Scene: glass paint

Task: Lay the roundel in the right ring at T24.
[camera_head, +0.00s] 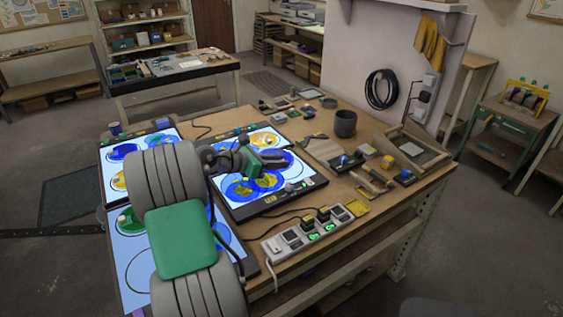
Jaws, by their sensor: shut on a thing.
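My gripper (275,162) reaches over the middle lit panel (220,181), close above its rings. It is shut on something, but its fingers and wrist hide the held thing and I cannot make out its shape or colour. On this panel a blue ring with yellow inside (238,189) lies at the lower left, and another blue and yellow round (268,181) lies right beside it. A yellow and blue round (264,139) lies at the panel's far end. I cannot read any panel label, so I cannot tell which is T24, and I cannot single out the roundel.
The left lit panel (111,178) and the near lit panel (128,250) are partly covered by my arm. A power strip (308,234) with cables lies at the bench's front. A dark cup (345,123), small tools and a wooden frame (414,149) fill the right side.

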